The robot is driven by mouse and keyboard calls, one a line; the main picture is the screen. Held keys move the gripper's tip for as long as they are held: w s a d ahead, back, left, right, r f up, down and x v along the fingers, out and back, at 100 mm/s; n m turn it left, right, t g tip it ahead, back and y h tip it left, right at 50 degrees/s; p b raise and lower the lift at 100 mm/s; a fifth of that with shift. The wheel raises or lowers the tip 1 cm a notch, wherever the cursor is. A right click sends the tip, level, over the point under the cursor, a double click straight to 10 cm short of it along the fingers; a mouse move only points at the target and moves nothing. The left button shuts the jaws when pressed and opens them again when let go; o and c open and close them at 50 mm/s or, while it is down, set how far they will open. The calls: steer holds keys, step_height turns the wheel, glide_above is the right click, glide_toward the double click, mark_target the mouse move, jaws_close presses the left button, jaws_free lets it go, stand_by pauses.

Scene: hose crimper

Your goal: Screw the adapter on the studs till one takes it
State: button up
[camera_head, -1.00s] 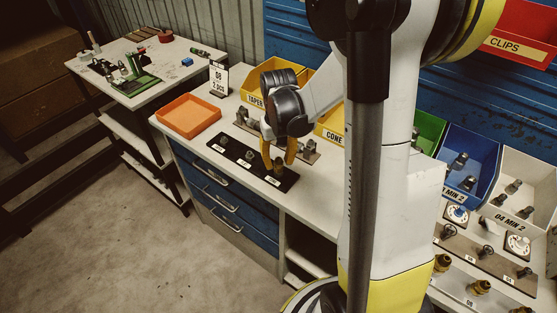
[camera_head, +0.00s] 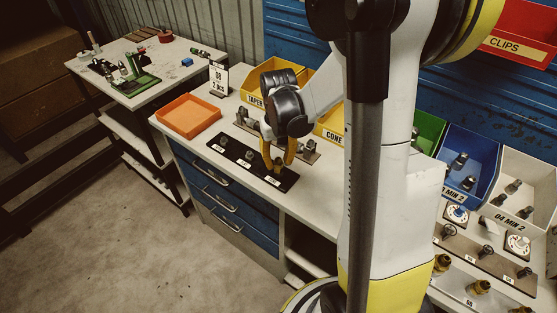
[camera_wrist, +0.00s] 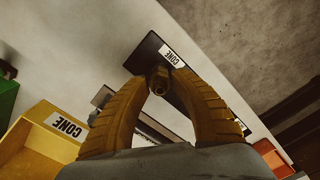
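A black plate (camera_head: 235,152) with a row of three labelled places lies near the front edge of the bench. Studs stand at its left place (camera_head: 222,141) and middle place (camera_head: 247,156). My gripper (camera_head: 278,167) points down over the right place and hides its stud. In the wrist view, the yellow fingertips (camera_wrist: 160,78) close around a small brass hex piece, seemingly the adapter (camera_wrist: 158,80), beside the plate's CONE label (camera_wrist: 172,54). I cannot tell whether the adapter is threaded on the stud beneath it.
An orange tray (camera_head: 188,117) sits left of the plate. Behind are yellow TAPER (camera_head: 256,100) and CONE (camera_head: 333,137) bins, and a rack with metal fittings (camera_head: 241,117). A sign (camera_head: 219,79) reads 08, 2 pcs.

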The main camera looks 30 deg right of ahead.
mark_target(278, 158)
steer(key=shift+o, duration=1)
step_height(278, 158, up, 12)
